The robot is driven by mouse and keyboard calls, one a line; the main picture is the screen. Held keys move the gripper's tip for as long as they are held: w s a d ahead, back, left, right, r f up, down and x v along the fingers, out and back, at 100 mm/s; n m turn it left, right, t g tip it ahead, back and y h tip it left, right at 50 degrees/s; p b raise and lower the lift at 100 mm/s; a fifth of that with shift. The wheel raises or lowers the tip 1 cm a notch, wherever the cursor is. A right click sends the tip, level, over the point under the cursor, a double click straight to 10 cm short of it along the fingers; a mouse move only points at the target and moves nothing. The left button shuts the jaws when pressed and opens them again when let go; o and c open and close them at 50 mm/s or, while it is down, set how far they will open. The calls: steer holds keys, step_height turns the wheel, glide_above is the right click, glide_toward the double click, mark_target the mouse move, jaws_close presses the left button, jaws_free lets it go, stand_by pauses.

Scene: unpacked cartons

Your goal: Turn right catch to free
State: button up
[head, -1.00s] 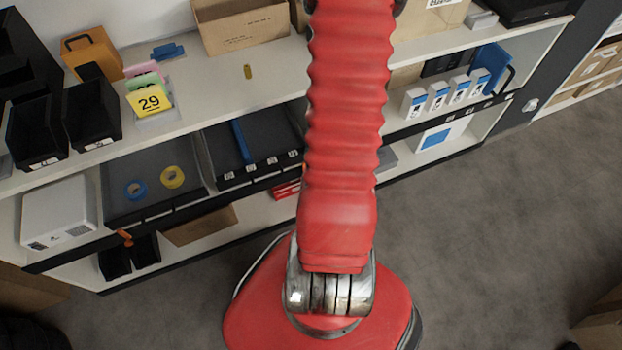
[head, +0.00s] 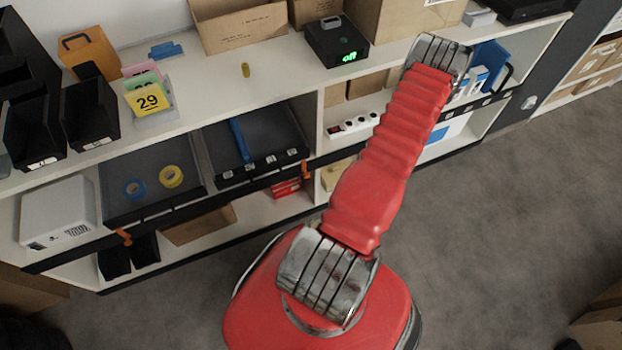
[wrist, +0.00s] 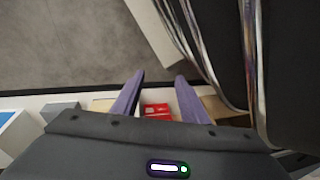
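The right catch (head: 305,170) is a small orange piece at the right end of the shelf's black front rail, beside the right grey tray (head: 268,125). It looks roughly upright. The left catch (head: 124,237) is a similar orange piece under the left tray (head: 150,192), and looks slanted. My gripper (wrist: 160,75) shows in the wrist view as two purple fingers, clearly apart with nothing held between them. Red boxes (wrist: 157,110) on the low shelf show beyond the fingers. I cannot make out either catch in the wrist view, and my gripper is hidden in the head view.
My red arm crosses the shelf's right half. A black device with a green display (head: 337,42) and an open carton (head: 238,25) stand on top. A white power strip (head: 353,124) lies in the middle bay. The grey floor (head: 480,220) at right is clear.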

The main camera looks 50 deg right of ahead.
mark_target(308, 177)
steer(key=w+a+f+t+h, duration=0.2)
steer(key=w+a+f+t, duration=0.15)
steer(key=w+t, duration=0.2)
steer(key=w+d+r+n+t+h, duration=0.1)
steer(key=w+d+r+t+h, duration=0.2)
steer(key=w+d+r+h, duration=0.2)
step_height(308, 177, up, 4)
steer(key=shift+d+f+t+h, duration=0.25)
steer(key=shift+d+t+h, duration=0.15)
steer(key=shift+d, duration=0.85)
steer(key=shift+w, duration=0.15)
steer(key=shift+x, duration=6.9)
steer(key=shift+f, duration=0.15)
steer(key=shift+c, duration=0.2)
